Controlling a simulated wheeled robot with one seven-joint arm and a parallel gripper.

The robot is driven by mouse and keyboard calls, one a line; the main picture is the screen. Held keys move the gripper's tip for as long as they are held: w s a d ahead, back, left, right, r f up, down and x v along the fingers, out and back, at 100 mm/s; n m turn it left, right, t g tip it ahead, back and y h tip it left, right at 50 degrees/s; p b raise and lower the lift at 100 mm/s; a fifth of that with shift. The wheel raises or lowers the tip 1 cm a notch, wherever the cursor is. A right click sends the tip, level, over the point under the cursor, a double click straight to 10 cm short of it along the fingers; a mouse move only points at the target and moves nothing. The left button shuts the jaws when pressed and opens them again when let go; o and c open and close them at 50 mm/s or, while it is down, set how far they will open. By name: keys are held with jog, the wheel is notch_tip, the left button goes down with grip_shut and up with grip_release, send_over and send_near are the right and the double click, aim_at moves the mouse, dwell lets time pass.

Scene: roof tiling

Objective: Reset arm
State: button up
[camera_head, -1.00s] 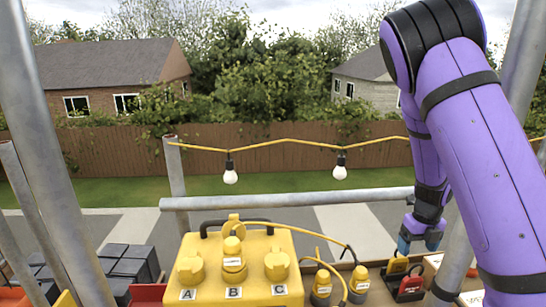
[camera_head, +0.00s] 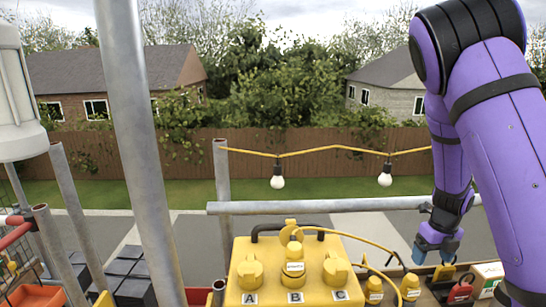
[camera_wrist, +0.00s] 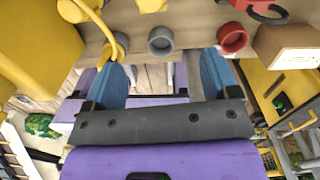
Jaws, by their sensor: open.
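My purple arm rises at the right of the head view and bends down, with my gripper (camera_head: 437,247) at its end over the area right of the yellow power box (camera_head: 296,270). In the wrist view my gripper (camera_wrist: 165,80) shows two blue fingers spread apart with nothing between them. Yellow plugs (camera_head: 374,290) and a red connector (camera_head: 460,291) are close by the gripper in the head view. In the wrist view, round grey (camera_wrist: 160,41) and red (camera_wrist: 233,38) connector ends lie just beyond the fingers, apart from them.
A metal rail (camera_head: 330,206) crosses behind the power box, and a scaffold pole (camera_head: 140,150) stands left of it. A string of bulbs (camera_head: 278,182) hangs above the rail. Dark stacked blocks (camera_head: 126,272) and an orange bin (camera_head: 38,297) are at lower left. A white box (camera_head: 487,277) is at right.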

jog(key=s+a+r+n+t+y, duration=0.1)
jog(key=s+a+r+n, duration=0.35)
jog(key=r+n, duration=0.45)
jog(key=s+a+r+n+t+y, duration=0.1)
jog(key=s+a+r+n+y, duration=0.1)
jog(key=s+a+r+n, duration=0.45)
jog(key=s+a+r+n+t+h, duration=0.1)
jog(key=s+r+n+t+h, duration=0.2)
jog(key=s+r+n, duration=1)
jog(key=n, duration=0.5)
jog(key=shift+s+r, duration=0.15)
jog(key=shift+s, duration=0.25)
jog(key=shift+o, duration=0.7)
jog(key=shift+s+n, duration=0.3)
jog(key=shift+n, duration=0.25)
jog(key=shift+o, duration=0.9)
jog(key=shift+s, duration=0.15)
